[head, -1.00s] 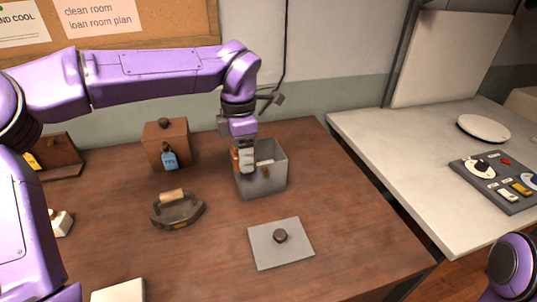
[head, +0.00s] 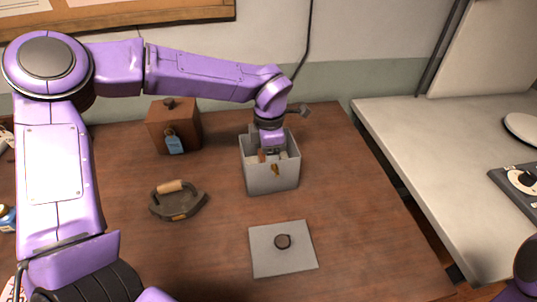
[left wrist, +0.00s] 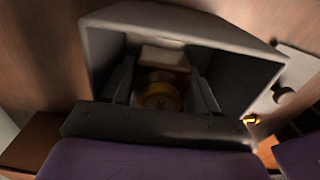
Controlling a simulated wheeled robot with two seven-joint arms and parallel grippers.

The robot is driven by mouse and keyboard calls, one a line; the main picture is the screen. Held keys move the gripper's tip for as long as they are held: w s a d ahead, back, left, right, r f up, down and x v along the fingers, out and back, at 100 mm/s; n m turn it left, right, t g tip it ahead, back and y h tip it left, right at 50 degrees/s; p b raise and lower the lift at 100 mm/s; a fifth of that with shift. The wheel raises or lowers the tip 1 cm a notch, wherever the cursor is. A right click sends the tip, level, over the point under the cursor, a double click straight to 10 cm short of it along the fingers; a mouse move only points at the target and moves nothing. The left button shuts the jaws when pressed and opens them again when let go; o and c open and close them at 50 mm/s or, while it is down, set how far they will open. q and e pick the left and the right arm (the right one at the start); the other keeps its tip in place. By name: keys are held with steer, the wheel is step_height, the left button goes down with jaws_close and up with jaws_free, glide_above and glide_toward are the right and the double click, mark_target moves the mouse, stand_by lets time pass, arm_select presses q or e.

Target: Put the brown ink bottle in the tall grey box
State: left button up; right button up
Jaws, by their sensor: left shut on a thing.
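The tall grey box (head: 270,181) stands open on the brown table, with a small brass catch on its front. My left gripper (left wrist: 163,92) reaches down inside it; in the head view the box's front wall hides the fingertips. In the left wrist view the two dark fingers are closed on the brown ink bottle (left wrist: 160,97), of which mainly the round brass-coloured top shows. Its lower part is hidden, so I cannot tell whether it touches the box floor. A pale brown block-like thing (left wrist: 165,57) shows inside the box beyond it. My right gripper is out of view.
A grey lid with a dark knob (head: 264,258) lies in front of the box. A dark iron with a wooden handle (head: 178,203) and a brown box with a blue tag (head: 187,128) stand to the left. The table right of the grey box is clear.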

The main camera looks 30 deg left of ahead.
arm_select(q)
steer(key=o, duration=1)
steer(key=shift+f, duration=0.1)
steer(key=shift+c, duration=0.2)
steer(key=shift+o, duration=0.7)
steer(key=shift+s+r, duration=0.35)
steer(key=shift+s, duration=0.2)
steer(key=shift+w+a, duration=0.1)
steer(key=shift+w, duration=0.1)
step_height(320, 180, up, 12)
